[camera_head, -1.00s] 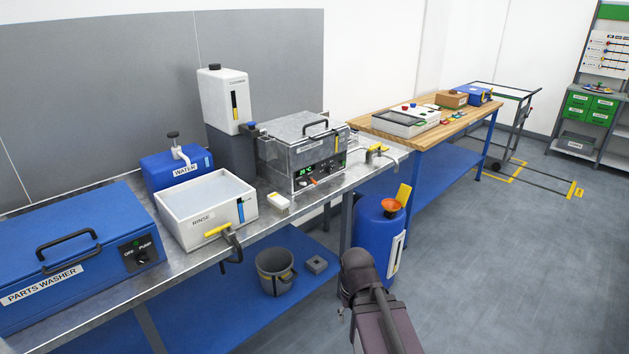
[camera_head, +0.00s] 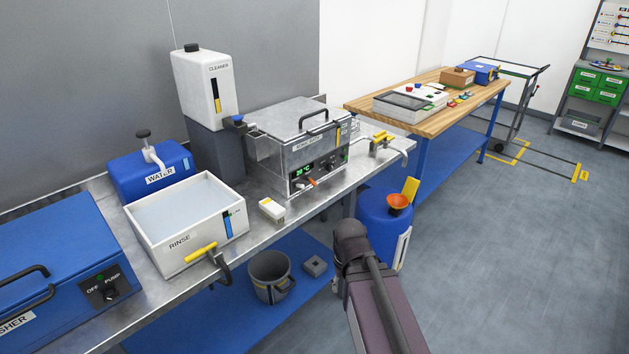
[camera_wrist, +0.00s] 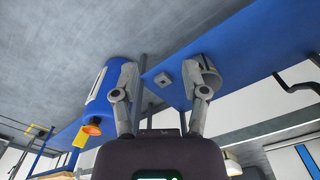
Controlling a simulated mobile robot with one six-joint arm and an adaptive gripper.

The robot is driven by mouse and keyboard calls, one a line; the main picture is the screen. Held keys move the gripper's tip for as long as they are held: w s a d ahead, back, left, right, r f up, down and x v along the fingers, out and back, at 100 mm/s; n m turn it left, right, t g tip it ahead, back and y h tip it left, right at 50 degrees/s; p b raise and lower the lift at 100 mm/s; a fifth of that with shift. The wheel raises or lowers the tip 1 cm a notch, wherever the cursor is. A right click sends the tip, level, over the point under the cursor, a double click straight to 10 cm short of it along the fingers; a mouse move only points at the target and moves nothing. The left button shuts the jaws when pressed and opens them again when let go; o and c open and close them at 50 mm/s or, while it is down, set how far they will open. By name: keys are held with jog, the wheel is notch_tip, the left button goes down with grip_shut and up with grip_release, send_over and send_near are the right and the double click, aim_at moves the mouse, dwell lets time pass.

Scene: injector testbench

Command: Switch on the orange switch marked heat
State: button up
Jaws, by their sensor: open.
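The metal bath unit with a lid and black handle (camera_head: 287,150) stands on the steel bench in the head view. On its front panel are a green lit display (camera_head: 303,170), a small orange switch (camera_head: 311,183) and dark knobs. The lettering beside the switch is too small to read. My gripper (camera_wrist: 160,95) is open and empty in the wrist view, its two fingers apart.
On the bench are a rinse tub (camera_head: 187,247), a water container (camera_head: 120,173), a blue parts washer (camera_head: 60,270) and a yellow-handled tap (camera_head: 382,140). A blue drum with an orange funnel (camera_head: 385,222) stands right of the bench. A bucket (camera_head: 268,280) sits on the lower shelf.

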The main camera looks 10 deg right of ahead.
jog(key=shift+w+a, duration=0.1)
jog(key=shift+w, duration=0.35)
jog(key=shift+w+a, duration=0.1)
jog(key=w+d+f+t+h+b, duration=0.15)
jog(key=w+t+h+b, duration=0.3)
jog(key=w, duration=0.45)
jog(key=w+d+f+t+h+b, duration=0.1)
jog(key=w+d+t+h+b, duration=0.2)
jog(key=w+b, duration=0.35)
jog(key=w+a+r+n+t+b, duration=0.1)
jog(key=w+a+n+t+b, duration=0.1)
jog(key=w, duration=0.3)
jog(key=w+a+n+t+b, duration=0.2)
jog(key=w+a+n+t, duration=0.1)
jog(key=w+a+t, duration=0.1)
jog(key=w+a+r+n+t+y+b, duration=0.1)
jog(key=w+a+n+t+b, duration=0.1)
jog(key=w, duration=0.4)
jog(key=shift+w+a+r+n+t+b, duration=0.15)
jog(key=shift+a+r+n+t+b, duration=0.25)
jog(key=shift+a, duration=0.2)
jog(key=shift+w+a+r+n+t+y, duration=0.1)
jog(key=shift+w+a+n+t+y, duration=0.25)
jog(key=shift+a+n, duration=0.2)
